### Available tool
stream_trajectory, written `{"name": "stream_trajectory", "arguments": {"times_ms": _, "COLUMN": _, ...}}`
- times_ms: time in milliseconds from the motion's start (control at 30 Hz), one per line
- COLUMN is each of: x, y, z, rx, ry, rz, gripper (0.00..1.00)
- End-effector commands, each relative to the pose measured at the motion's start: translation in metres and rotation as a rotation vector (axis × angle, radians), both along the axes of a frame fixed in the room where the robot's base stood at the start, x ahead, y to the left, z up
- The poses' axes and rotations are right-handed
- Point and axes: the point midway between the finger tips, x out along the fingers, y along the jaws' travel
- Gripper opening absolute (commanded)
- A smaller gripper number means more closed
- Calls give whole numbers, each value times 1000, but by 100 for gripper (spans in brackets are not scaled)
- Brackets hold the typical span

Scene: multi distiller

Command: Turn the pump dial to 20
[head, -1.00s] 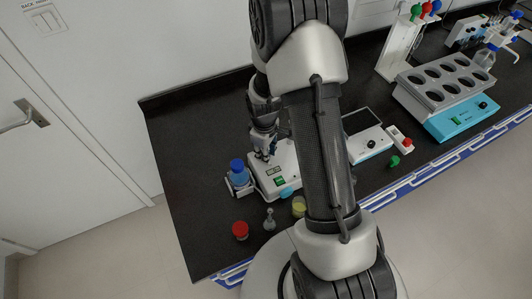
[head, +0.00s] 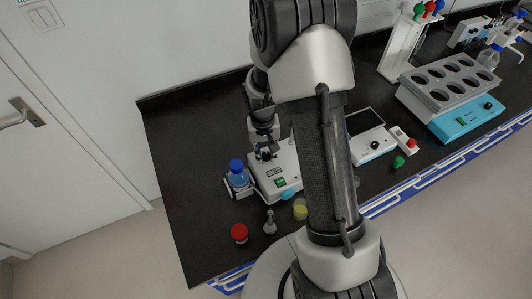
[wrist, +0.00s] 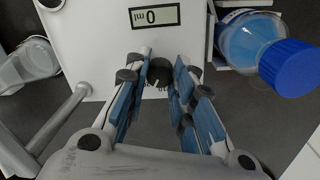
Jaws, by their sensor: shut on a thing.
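The pump (head: 281,179) is a white box on the black bench in the head view. In the wrist view its white top (wrist: 88,70) carries a small display (wrist: 156,16) that reads 0 ml. The dark round dial (wrist: 160,72) sits below the display, with a light mark on it. My gripper (wrist: 159,88) points at the pump from the front, with the dial between its fingertips, shut on it. In the head view my gripper (head: 266,150) is over the pump's left part.
A blue-capped bottle (head: 237,174) stands left of the pump, close to my gripper in the wrist view (wrist: 262,45). A red-capped jar (head: 239,233), a small flask (head: 270,224) and a yellow vessel (head: 300,210) stand in front. The bench's left part is clear.

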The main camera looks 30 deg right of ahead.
Motion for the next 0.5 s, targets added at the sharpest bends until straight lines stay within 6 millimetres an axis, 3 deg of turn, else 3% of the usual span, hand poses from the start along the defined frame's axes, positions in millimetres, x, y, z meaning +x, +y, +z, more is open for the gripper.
{"name": "stream_trajectory", "arguments": {"times_ms": 500, "x": 0, "y": 0, "z": 0, "rx": 0, "ry": 0, "rz": -255, "gripper": 0}}
